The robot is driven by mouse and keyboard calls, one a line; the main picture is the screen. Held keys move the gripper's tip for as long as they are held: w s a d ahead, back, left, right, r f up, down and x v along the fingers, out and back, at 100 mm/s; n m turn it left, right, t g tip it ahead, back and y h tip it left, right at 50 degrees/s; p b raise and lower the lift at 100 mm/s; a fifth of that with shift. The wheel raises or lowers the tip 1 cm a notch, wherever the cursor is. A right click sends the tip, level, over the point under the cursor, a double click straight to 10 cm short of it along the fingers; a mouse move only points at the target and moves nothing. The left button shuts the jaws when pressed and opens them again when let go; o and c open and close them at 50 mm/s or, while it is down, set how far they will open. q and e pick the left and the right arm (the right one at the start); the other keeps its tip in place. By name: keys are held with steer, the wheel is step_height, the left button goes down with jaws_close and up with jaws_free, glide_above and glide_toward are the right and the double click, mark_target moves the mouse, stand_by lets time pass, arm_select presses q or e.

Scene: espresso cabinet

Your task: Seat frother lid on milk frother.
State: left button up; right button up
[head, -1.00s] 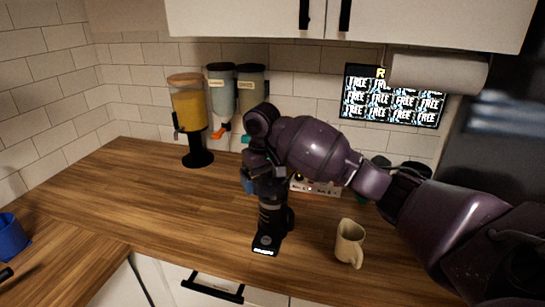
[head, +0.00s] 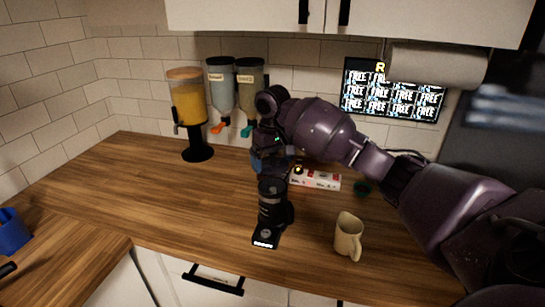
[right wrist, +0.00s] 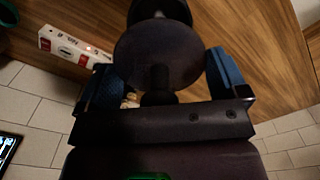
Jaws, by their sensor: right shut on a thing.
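The milk frother (head: 270,210) is a black upright jug on a dark base with a lit strip, standing near the counter's front edge. My right gripper (head: 265,163) is just above and behind it in the head view. In the right wrist view, the blue fingers of my right gripper (right wrist: 160,80) are on either side of the dark round frother lid (right wrist: 155,50), shut on its knob. The frother's dark body (right wrist: 160,10) shows beyond the lid. I cannot tell whether lid and frother touch. The lid is not clear in the head view. My left gripper is out of view.
A beige mug (head: 348,237) stands to the right of the frother. A white and red box (head: 316,180) lies behind. A juice dispenser (head: 187,110) stands at the back left, with wall dispensers (head: 221,85) beside it.

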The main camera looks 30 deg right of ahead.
glide_above(272, 188)
steer(key=shift+s+f, duration=0.1)
steer(key=shift+f, duration=2.3)
steer(key=shift+f, duration=0.85)
steer(key=o, duration=0.6)
steer(key=shift+r, duration=0.1)
step_height(272, 188, up, 9)
steer(key=shift+f+b, duration=0.1)
steer(key=shift+b, duration=0.35)
steer(key=shift+r, duration=0.95)
steer(key=shift+f, duration=0.1)
